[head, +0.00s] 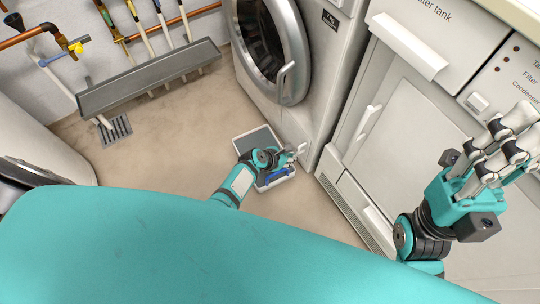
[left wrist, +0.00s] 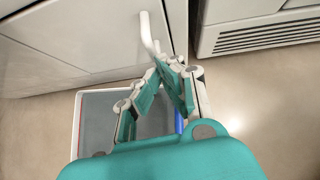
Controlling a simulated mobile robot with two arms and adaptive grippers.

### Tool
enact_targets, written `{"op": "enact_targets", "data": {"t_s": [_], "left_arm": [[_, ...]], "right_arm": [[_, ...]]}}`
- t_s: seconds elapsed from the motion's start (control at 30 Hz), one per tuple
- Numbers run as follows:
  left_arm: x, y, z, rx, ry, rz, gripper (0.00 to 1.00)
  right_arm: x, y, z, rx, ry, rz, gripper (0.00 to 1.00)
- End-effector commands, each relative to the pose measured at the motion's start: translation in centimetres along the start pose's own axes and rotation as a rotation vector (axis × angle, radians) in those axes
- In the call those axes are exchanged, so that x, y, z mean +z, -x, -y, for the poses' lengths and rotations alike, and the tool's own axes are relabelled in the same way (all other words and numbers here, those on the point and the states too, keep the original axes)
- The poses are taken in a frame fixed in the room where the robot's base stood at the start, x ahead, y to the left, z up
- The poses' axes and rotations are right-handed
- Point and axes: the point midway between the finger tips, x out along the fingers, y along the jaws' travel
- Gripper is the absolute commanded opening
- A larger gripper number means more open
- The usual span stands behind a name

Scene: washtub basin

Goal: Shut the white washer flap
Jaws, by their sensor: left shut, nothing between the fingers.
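The white washer (head: 325,75) stands at the upper middle of the head view, with a round, chrome-ringed glass door (head: 268,45). Its lower white front (left wrist: 80,40) fills the upper left of the left wrist view. A bent white bar (left wrist: 147,33) stands out there; I cannot tell whether it belongs to the flap. My left gripper (head: 298,151) is low in front of the washer, its fingers (left wrist: 172,66) shut and empty, just below the bar in the wrist view. I cannot tell if they touch it. My right gripper (head: 515,135) is at the far right, away from the washer.
A grey tray with a white rim (head: 243,137) lies on the floor under my left gripper, with a blue item (head: 277,174) at it. A white dryer-like machine (head: 400,130) stands right of the washer. Open floor (head: 160,155) lies to the left, with a drain grate (head: 115,130).

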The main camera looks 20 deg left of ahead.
Motion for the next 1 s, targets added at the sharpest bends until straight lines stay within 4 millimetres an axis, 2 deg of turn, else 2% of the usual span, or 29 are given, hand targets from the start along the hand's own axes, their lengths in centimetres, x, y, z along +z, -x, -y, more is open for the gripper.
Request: {"op": "enact_targets", "data": {"t_s": [0.17,0.6,0.8,1.0], "left_arm": [[-0.1,2.1,0.1,0.002,0.002,0.0,0.0],[-0.1,9.6,0.0,0.003,0.001,-0.002,0.0],[-0.1,11.2,0.0,0.003,0.002,-0.002,0.0],[-0.1,11.5,0.0,0.002,0.002,-0.003,0.0]], "right_arm": [[0.0,0.0,0.0,0.0,0.0,0.0,0.0],[0.0,0.0,0.0,0.0,0.0,0.0,0.0],[0.0,0.0,0.0,0.0,0.0,0.0,0.0],[0.0,0.0,0.0,0.0,0.0,0.0,0.0]]}}
